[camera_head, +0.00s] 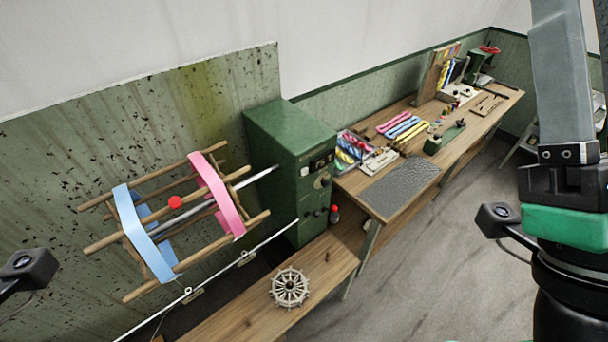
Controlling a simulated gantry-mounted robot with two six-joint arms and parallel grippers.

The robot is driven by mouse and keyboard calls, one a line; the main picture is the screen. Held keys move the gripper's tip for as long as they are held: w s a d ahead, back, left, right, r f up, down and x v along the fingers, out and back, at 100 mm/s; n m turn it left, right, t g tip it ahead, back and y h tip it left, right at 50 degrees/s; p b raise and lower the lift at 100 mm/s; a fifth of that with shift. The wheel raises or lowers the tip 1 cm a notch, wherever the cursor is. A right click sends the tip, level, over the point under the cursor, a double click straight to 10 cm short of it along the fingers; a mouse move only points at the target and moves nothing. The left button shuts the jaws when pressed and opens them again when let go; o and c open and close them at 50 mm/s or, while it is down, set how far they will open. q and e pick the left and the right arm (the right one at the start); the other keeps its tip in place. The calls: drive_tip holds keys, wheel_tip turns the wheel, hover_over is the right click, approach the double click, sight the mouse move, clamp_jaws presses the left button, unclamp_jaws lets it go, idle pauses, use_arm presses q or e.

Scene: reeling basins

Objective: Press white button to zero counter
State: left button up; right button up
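The green machine box (288,140) stands against the wall at the middle. Its front face has a small dark counter window (321,161) with light digits too small to read surely. A small white button (305,171) sits below and left of the counter. Dark knobs are lower on the same face. My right arm (565,180) comes down at the right edge, well away from the box; its fingers do not show. Only a small dark part of my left arm (22,264) shows at the left edge, and its gripper is out of the picture. Nothing touches the button.
A wooden reel (135,236) with blue and pink bands sticks out left of the box. A low wooden bench (235,318) holds a spoked wheel (290,287). The long table (385,206) at right carries colored skeins (398,125).

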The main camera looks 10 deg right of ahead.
idle(0.3)
clamp_jaws()
idle(1.6)
